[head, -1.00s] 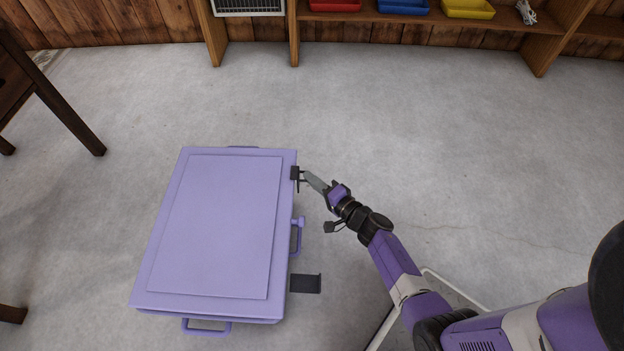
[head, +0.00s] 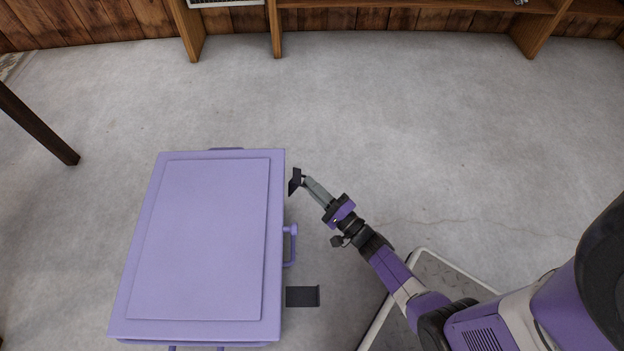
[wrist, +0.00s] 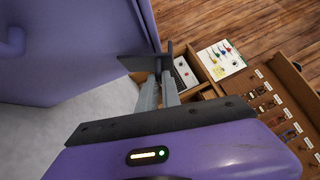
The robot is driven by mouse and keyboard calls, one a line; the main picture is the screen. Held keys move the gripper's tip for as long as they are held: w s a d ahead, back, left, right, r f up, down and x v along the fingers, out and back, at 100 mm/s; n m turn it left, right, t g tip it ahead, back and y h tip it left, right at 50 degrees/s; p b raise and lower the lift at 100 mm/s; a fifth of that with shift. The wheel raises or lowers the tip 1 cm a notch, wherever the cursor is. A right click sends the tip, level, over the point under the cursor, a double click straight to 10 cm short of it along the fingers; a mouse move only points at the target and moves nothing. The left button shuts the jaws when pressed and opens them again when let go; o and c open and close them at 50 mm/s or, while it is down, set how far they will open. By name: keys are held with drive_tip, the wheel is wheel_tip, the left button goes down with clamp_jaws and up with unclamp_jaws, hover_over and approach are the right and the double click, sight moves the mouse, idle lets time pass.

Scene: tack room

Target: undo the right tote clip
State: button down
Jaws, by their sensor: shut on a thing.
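A closed lavender tote (head: 197,240) stands on the floor at left, its lid flat on top. On its right side, a dark near clip (head: 303,296) sticks straight out. The dark far clip (head: 295,182) sits near the far right corner, tilted and swung out, with a narrow gap between it and the lid rim. My gripper (head: 304,181) is shut on this far clip from the right. In the wrist view the clip (wrist: 148,61) shows as a dark plate at my fingertips (wrist: 167,82), beside the tote's wall (wrist: 75,50). The clip's hinge is hidden.
A lavender handle (head: 291,245) juts from the tote's right side between the clips. A wooden shelf (head: 400,18) lines the back wall, and a dark table leg (head: 40,125) stands at left.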

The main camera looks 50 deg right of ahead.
drive_tip(key=shift+s+d+f+m+t+h+b, duration=0.15)
drive_tip(key=shift+f+m+t+h+b, duration=0.7)
drive_tip(key=shift+m, duration=0.85)
drive_tip(key=shift+f+m+t+h, duration=0.35)
drive_tip(key=shift+f+m, duration=0.05)
drive_tip(key=shift+f, duration=0.1)
drive_tip(key=c, duration=1.5)
unclamp_jaws()
drive_tip(key=shift+s, duration=0.1)
drive_tip(key=shift+c, duration=0.2)
drive_tip(key=shift+s+f, duration=0.1)
